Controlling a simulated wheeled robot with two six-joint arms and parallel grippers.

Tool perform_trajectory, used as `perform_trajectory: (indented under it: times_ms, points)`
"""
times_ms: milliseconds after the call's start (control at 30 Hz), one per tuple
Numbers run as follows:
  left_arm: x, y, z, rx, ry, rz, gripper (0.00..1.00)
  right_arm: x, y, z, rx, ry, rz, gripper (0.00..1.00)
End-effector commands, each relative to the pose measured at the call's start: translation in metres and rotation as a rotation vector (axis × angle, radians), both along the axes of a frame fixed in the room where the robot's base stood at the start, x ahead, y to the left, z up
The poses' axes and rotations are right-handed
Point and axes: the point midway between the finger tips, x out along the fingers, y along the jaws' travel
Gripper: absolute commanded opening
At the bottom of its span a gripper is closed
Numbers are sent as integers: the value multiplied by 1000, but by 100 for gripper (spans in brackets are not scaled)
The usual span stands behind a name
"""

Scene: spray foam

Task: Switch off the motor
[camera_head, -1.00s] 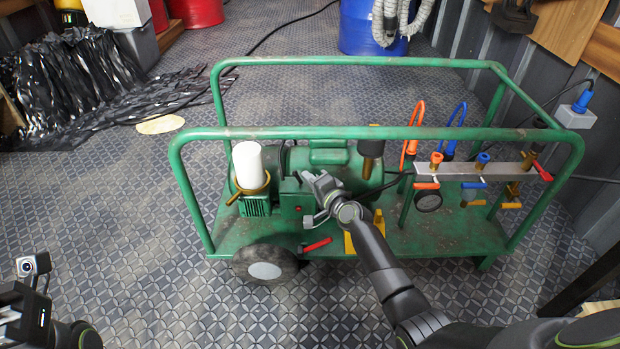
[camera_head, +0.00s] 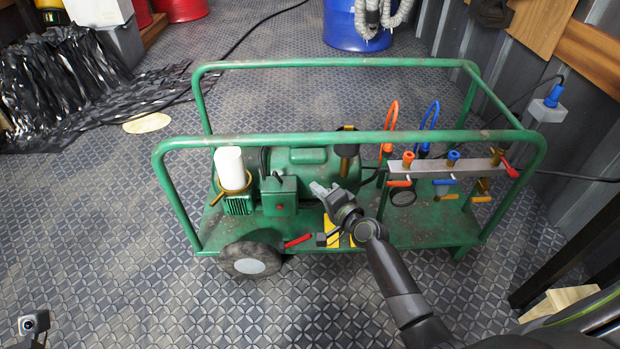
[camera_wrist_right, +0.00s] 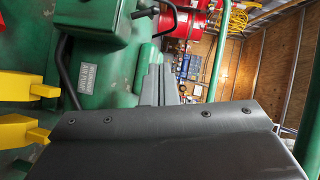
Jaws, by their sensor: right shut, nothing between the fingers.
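The green motor (camera_head: 300,160) sits on a green tube-frame cart. A green box (camera_head: 279,195) with a small red button (camera_head: 280,206) is fixed on its near side. My right gripper (camera_head: 318,188) is shut and empty, just right of this box and in front of the motor body. In the right wrist view, the shut fingers (camera_wrist_right: 155,85) show beside the green motor housing (camera_wrist_right: 100,85) with its label plate, and a green box (camera_wrist_right: 95,22) is at the top. The red button is not clear there. Only a small camera part of my left arm shows at the lower left; its fingers are out of frame.
The cart's top rail (camera_head: 330,140) runs above the motor and my right gripper. A manifold (camera_head: 440,168) with coloured valves stands right of the motor. Floor in front is open.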

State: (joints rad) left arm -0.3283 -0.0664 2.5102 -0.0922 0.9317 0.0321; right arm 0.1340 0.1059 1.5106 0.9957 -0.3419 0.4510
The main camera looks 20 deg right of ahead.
Motion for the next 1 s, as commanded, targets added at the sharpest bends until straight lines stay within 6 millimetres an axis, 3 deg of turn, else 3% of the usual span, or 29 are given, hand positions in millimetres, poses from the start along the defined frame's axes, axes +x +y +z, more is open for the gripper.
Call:
perform_trajectory:
  times_ms: [200,767,867,967,1000]
  points:
    - [0,0,4,7,3,-8,36,-11,-3,3,-1,0,0,0]
    - [0,1,3,4,10,-6,36,-12,-6,8,-18,-21,-14,0]
    - [0,1,7,8,13,-7,36,-20,-17,31,-92,-104,-74,0]
    - [0,0,13,17,21,-8,36,-38,-36,78,-228,-267,-189,0]
    - [0,0,15,21,25,-8,36,-50,-45,103,-296,-351,-248,0]
